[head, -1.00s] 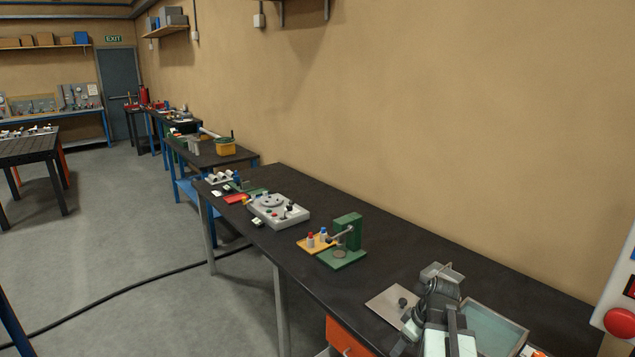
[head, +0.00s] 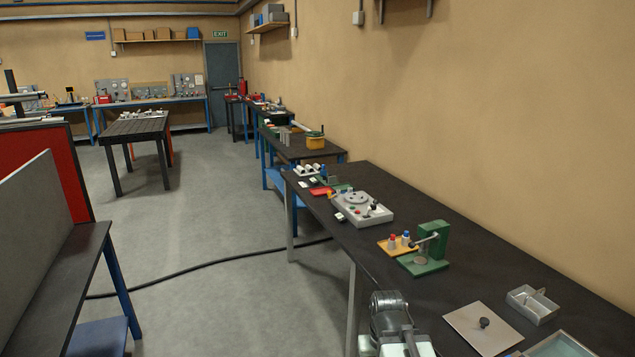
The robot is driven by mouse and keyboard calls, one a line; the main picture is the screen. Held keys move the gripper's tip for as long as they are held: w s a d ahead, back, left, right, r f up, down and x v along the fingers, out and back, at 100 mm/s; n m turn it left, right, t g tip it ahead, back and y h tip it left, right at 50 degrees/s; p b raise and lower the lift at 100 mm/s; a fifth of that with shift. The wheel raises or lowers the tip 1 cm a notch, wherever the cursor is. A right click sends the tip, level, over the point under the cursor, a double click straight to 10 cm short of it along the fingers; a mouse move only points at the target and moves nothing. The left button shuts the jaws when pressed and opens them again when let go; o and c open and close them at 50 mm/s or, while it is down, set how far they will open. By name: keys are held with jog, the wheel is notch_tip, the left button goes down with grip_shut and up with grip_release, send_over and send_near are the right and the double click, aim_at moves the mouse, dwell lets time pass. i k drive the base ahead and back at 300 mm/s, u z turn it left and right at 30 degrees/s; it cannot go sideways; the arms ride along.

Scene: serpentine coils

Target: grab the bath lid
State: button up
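The bath lid (head: 478,338), a flat grey square plate with a black knob (head: 484,323), lies on the dark bench at the lower right of the head view. To its right is an open rectangular bath (head: 560,346) with a pale green inside, cut off by the bottom edge. My gripper (head: 388,304) is at the end of my grey arm, left of the lid and apart from it. Its fingers are not clearly seen, so I cannot tell whether it is open or shut. Nothing is seen held in it.
A small grey metal tray (head: 533,304) sits behind the bath. Further along the bench (head: 452,268) are a green stand (head: 430,245) and a grey device with a round plate (head: 360,207). A black cable (head: 210,263) crosses the floor. A grey panel (head: 35,205) rises at left.

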aim_at(483, 328)
jog(key=u, duration=0.05)
jog(key=k, duration=1.1)
jog(key=z, duration=0.45)
jog(key=i, duration=2)
jog(key=u, duration=1)
jog(key=k, duration=0.8)
jog(key=u, duration=0.2)
jog(key=i, duration=0.6)
